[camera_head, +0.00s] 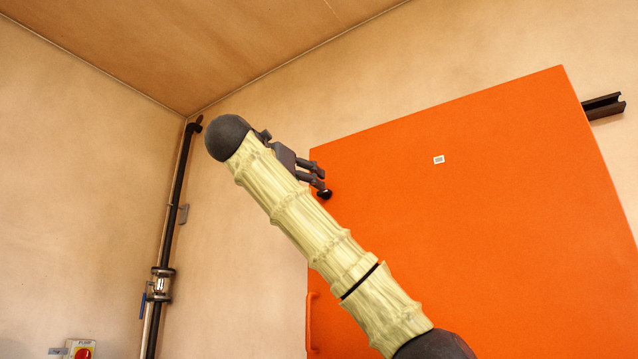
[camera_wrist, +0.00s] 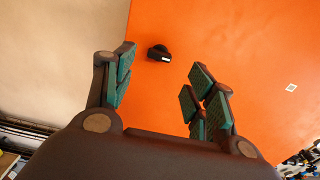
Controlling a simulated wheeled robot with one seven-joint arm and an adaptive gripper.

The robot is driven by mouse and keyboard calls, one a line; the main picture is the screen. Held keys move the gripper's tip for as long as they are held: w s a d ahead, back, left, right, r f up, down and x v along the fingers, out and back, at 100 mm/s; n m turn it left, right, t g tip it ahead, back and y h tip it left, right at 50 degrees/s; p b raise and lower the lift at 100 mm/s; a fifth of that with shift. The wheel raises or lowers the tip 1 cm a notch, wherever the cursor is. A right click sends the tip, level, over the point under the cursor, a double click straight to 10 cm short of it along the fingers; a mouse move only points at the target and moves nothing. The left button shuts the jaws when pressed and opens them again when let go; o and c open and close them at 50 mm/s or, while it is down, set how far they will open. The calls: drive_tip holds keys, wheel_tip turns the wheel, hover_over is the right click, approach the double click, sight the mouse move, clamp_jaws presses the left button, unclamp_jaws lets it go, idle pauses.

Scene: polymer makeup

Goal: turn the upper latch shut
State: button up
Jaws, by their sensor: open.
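The upper latch is a small black knob (camera_head: 325,194) near the upper left edge of the orange door (camera_head: 480,200). In the wrist view the latch (camera_wrist: 158,53) shows a pale mark on its end and lies beyond my fingertips, between the two fingers in the picture. My gripper (camera_head: 322,176) is open and empty, close to the latch in the head view. In the wrist view its green-padded fingers (camera_wrist: 162,72) are spread apart, with no visible contact on the latch. Part of my gripper is hidden behind my arm in the head view.
An orange handle (camera_head: 312,322) is lower on the door's left edge. A dark pipe (camera_head: 178,190) with a valve (camera_head: 160,284) runs down the corner at left. A red switch (camera_head: 84,351) is at the lower left. A dark rail (camera_head: 604,106) sticks out at upper right.

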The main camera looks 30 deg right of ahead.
sight(324, 193)
drive_tip(key=p+x, duration=0.5)
drive_tip(key=x, duration=0.1)
idle(0.3)
drive_tip(key=shift+d, duration=0.1)
drive_tip(key=shift+c, duration=0.4)
drive_tip(key=shift+w, duration=0.1)
drive_tip(key=c, duration=0.9)
